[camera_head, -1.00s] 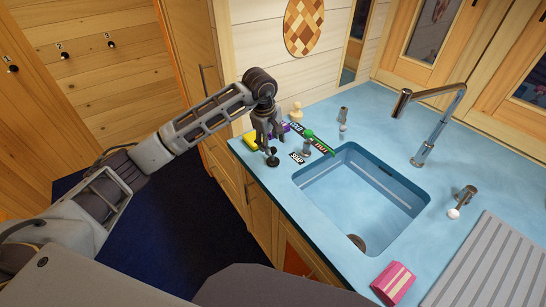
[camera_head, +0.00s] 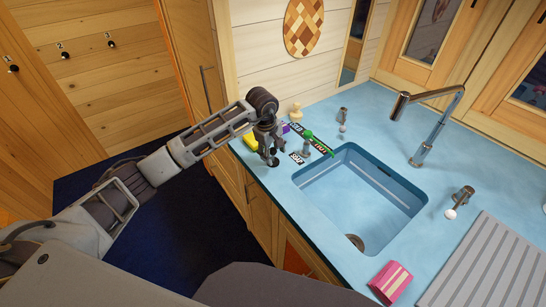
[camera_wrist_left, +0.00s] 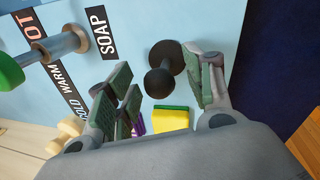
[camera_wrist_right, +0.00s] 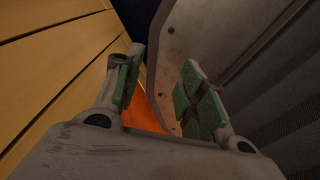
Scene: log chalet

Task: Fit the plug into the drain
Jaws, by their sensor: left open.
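The dark plug (camera_head: 274,161), a disc with a round-ended knob, stands on the blue counter at its left front edge. In the left wrist view the plug (camera_wrist_left: 167,60) shows its knob between the open fingers of my left gripper (camera_wrist_left: 160,84), with space visible on both sides. My left gripper (camera_head: 268,146) comes down over the plug from above in the head view. The drain (camera_head: 356,242) is a dark round opening at the near end of the blue sink basin (camera_head: 350,195). My right gripper (camera_wrist_right: 162,86) is open and empty beside wooden fronts.
A tall faucet (camera_head: 435,125) stands behind the sink. A pink-and-white block (camera_head: 391,280) sits in front right, beside a ribbed drainboard (camera_head: 485,265).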

